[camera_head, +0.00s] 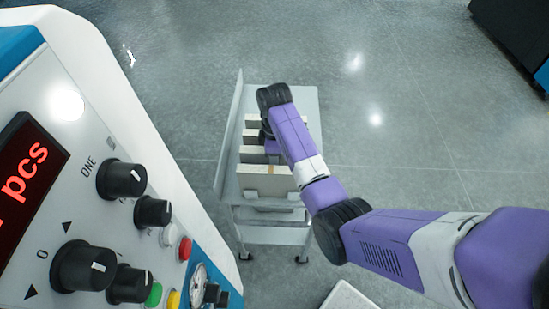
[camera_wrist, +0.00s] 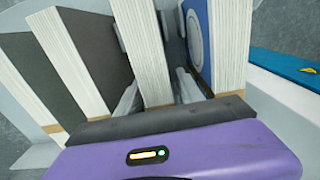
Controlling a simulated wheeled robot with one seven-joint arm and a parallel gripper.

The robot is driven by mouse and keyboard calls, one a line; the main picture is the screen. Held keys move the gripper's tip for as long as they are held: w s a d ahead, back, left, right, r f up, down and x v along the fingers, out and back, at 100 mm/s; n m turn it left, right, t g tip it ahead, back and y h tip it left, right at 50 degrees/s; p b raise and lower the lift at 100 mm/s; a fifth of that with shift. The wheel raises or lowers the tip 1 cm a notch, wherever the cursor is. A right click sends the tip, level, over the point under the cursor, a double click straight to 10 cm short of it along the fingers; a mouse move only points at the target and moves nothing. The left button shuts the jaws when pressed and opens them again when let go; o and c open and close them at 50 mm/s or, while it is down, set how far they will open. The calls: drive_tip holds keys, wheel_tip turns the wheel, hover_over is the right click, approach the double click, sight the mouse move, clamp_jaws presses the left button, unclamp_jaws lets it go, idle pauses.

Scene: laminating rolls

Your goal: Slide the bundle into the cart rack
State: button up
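The cart rack (camera_head: 229,187) stands in the middle of the head view, a grey metal cart with a tall left side panel. Several pale bundles stand upright in it in a row; the nearest bundle (camera_head: 262,181) shows its broad face. My gripper (camera_head: 270,152) is low over the row, partly hidden by my arm. In the wrist view, a bundle with ribbed white edge and dark face (camera_wrist: 148,55) stands between light grey finger-like parts, close in front of my palm. Whether they press on it is unclear. Another bundle with a blue face (camera_wrist: 228,45) stands to its right.
Two more dark-faced bundles stand to the left in the wrist view, the nearer one (camera_wrist: 72,60) slightly apart. A machine panel with knobs and a red display (camera_head: 90,190) fills the left of the head view. Open floor (camera_head: 420,110) lies right of the cart.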

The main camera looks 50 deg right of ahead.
drive_tip(key=shift+o, duration=0.2)
drive_tip(key=shift+s+f, duration=0.1)
wheel_tip(320, 180, up, 8)
idle(0.5)
idle(0.5)
